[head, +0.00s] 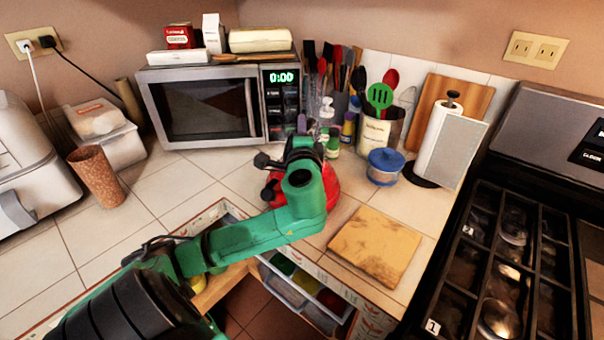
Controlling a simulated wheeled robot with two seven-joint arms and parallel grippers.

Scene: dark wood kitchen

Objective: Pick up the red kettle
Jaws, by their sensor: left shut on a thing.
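My green left arm reaches in from the lower left and covers much of the kettle. My left gripper (272,162) is at the kettle's upper left, shut on the kettle; its fingertips and the exact grip point are mostly hidden behind the wrist. I cannot see clearly whether the kettle's base is off the counter. My right gripper is not in the picture.
A microwave (205,107) stands behind. A wooden board (375,246) lies in front. An open drawer (300,290) is below; the stove (500,265) is at right.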

